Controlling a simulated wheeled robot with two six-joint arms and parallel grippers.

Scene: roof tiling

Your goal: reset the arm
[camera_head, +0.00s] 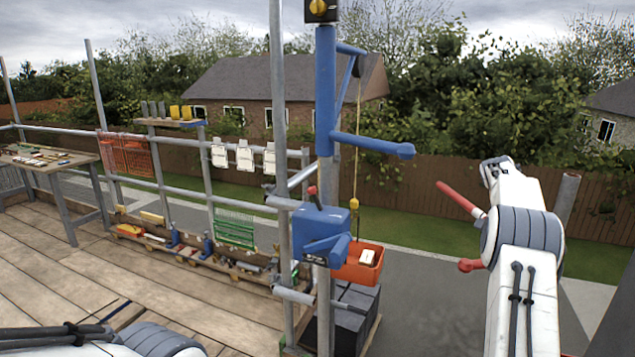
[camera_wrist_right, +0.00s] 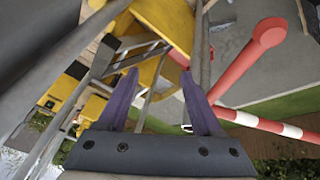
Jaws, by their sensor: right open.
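My right arm (camera_head: 520,255) rises at the right of the head view, white with a grey joint band, bent near its top. Its gripper cannot be made out in the head view. In the right wrist view my right gripper (camera_wrist_right: 160,75) shows two purple fingers spread apart with nothing held between them. Part of my left arm (camera_head: 165,342) shows at the bottom left of the head view. The left gripper is out of view.
A blue hoist (camera_head: 324,100) on a scaffold pole stands in the middle, with an orange bucket (camera_head: 360,272) beside it. A red bar (camera_head: 460,200) is close to my right arm. Yellow parts (camera_wrist_right: 165,25) and a red post (camera_wrist_right: 245,60) lie beyond the right fingers. The plank floor (camera_head: 60,285) is mostly clear.

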